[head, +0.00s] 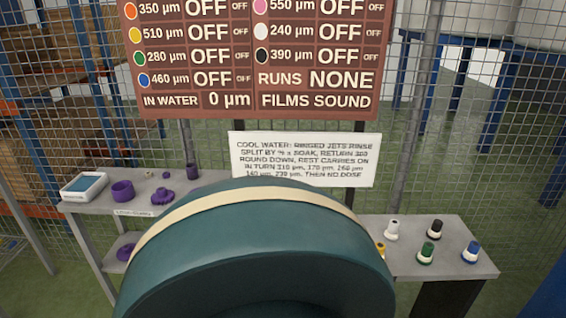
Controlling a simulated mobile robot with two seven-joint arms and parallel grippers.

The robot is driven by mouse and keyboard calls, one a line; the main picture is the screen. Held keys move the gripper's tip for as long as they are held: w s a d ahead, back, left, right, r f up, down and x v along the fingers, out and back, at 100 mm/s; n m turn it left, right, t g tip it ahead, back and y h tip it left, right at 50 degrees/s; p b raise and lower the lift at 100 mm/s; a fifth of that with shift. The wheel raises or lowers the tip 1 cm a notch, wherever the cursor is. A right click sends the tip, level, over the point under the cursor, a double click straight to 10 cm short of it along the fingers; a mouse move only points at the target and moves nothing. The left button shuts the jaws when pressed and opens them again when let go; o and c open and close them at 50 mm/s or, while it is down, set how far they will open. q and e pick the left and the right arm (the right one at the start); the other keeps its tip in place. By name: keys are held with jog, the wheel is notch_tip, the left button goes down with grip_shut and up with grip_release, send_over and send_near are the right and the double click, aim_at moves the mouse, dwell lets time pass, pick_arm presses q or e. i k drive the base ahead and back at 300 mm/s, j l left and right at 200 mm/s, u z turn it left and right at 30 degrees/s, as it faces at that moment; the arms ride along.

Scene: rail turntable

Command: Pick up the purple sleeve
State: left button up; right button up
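Several purple pieces are at the left bench, and I cannot tell for sure which one is the sleeve. A small upright purple cylinder (192,171) stands at the bench's back right. A wide purple ring-shaped piece (122,191) stands near the tray. A purple flanged piece (162,196) with a raised middle lies to its right. Another purple ring (126,252) is lower down, partly hidden by the large teal body. Neither of my grippers shows in the head view.
A large teal rounded body (250,235) with a cream band fills the front middle. The grey left bench (85,207) also holds a white tray (84,186) of blue. The right bench (455,262) carries several coloured-capped pieces. Signs (305,160) and mesh fencing stand behind.

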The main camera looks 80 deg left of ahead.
aim_at(192, 171)
jog(key=u, duration=3.3)
